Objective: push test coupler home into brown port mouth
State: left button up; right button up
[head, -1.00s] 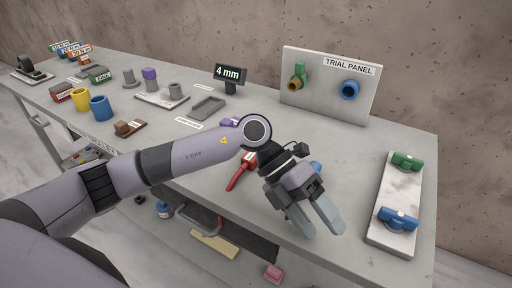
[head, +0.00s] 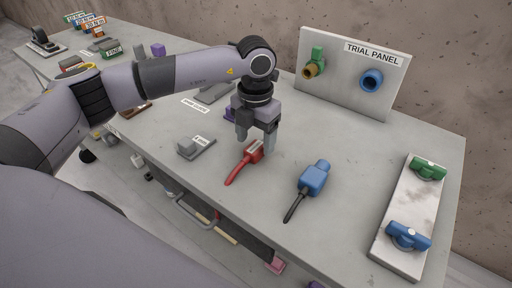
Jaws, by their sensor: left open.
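On the trial panel (head: 345,72) at the back, a green fitting (head: 318,56) has a brown port mouth (head: 310,70) facing forward, with nothing in it. A blue port (head: 371,80) sits to its right. Two handled pieces lie on the slab: a red one (head: 236,172) with a pale label and a blue one (head: 313,178) with a dark handle. I cannot read which is the test coupler. My left gripper (head: 256,138) points down with open fingers over the head of the red piece, partly hiding it. I cannot tell whether they touch it.
A white stone plate (head: 399,258) with green (head: 429,166) and blue (head: 408,237) valve-like fittings lies at the right. A grey block (head: 195,147) stands left of the red piece. The slab between the blue piece and the panel is clear.

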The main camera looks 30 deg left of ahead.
pick_arm(q)
jog(key=shift+f, duration=1.15)
jog(key=c, duration=1.1)
jog(key=shift+c, duration=0.2)
